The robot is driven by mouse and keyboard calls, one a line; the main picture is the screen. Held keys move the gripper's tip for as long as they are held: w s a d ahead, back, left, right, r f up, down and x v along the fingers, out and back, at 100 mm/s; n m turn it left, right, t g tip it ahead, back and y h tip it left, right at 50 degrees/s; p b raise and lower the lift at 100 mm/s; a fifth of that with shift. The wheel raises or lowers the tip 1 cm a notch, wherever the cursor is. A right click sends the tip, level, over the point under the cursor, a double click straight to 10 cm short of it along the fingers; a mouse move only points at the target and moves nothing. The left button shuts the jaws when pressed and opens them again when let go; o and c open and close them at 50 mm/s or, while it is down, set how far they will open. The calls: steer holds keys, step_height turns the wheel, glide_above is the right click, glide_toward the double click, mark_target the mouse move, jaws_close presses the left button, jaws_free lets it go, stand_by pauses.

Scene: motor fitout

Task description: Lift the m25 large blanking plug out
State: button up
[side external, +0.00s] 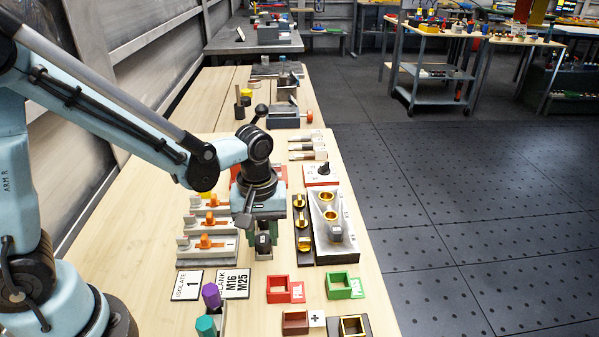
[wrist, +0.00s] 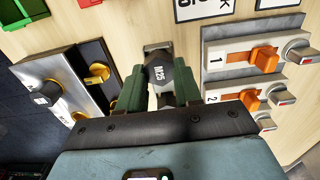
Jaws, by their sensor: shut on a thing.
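The M25 large blanking plug (wrist: 157,72) is a dark round piece with white "M25" lettering, between the green fingers of my gripper (wrist: 160,88) in the wrist view. The fingers are shut on it. In the side view my gripper (side external: 264,237) points down between the switch row and the grey box, with the dark plug (side external: 264,243) low between its fingers. I cannot tell whether the plug still touches the holder.
Switches with orange handles (side external: 210,220) stand left of my gripper. A black strip with brass parts (side external: 302,243) and a grey box with brass rings (side external: 348,245) stand right. In front lie the BLANK M16 M25 card (side external: 234,284), red FAIL tray (side external: 281,296) and green PASS tray (side external: 345,293).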

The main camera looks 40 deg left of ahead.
mark_target(263, 240)
steer(key=shift+r, duration=0.15)
steer(key=shift+r, duration=0.5)
steer(key=r, duration=0.3)
steer(key=shift+s+d+r, duration=0.1)
steer(key=shift+s+d, duration=0.1)
steer(key=s+d+r, duration=0.6)
steer(key=s+d, duration=0.1)
steer(key=d, duration=0.1)
steer(key=shift+s+d+r, duration=0.15)
steer(key=shift+d+r, duration=0.05)
steer(key=shift+r, duration=0.05)
